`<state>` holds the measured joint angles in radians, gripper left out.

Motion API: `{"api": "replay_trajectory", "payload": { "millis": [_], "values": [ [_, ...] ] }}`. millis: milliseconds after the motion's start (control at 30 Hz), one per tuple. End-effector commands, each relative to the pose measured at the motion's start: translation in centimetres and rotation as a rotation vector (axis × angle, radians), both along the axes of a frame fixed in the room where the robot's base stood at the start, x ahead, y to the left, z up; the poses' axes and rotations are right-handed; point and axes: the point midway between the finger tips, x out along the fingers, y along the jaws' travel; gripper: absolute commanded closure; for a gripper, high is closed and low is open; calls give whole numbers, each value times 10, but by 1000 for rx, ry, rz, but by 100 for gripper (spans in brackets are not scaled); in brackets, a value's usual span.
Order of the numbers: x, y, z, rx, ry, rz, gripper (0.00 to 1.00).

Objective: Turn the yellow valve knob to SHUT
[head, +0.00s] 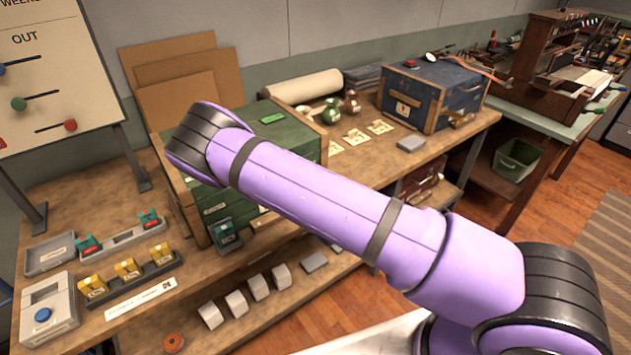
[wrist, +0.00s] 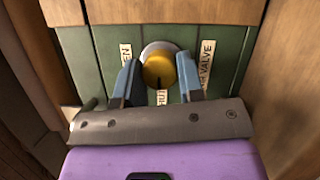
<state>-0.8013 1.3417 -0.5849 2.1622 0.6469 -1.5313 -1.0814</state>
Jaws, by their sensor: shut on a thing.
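The yellow valve knob (wrist: 158,71) sits in a pale round collar on a green panel (wrist: 230,45), in the wrist view. My gripper (wrist: 158,75) has one finger on each side of the knob and is shut on it. A dark pointer line on the knob's face points down in the picture, toward a partly hidden label (wrist: 162,97) ending in "UT". A label (wrist: 125,54) ending in "EN" is at the left. A "VALVE" label (wrist: 205,62) is at the right, partly covered by a finger. In the head view my arm hides the knob and my gripper.
The green chest (head: 205,195) stands on a wooden bench (head: 60,205). Yellow blocks in a rack (head: 135,276) and a grey box with a blue button (head: 47,300) lie at left. A blue chest (head: 435,90) stands at right. Brown wood flanks the panel in the wrist view.

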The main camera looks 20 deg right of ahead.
Motion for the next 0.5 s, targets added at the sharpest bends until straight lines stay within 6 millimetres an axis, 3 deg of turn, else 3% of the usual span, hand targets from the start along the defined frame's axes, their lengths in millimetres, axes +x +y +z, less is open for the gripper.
{"api": "replay_trajectory", "payload": {
  "millis": [433, 467, 500],
  "values": [
    [0, 0, 0, -9, -2, 1, 88],
    [0, 0, 0, -9, -2, 1, 62],
    [0, 0, 0, -9, -2, 1, 53]
  ]
}}
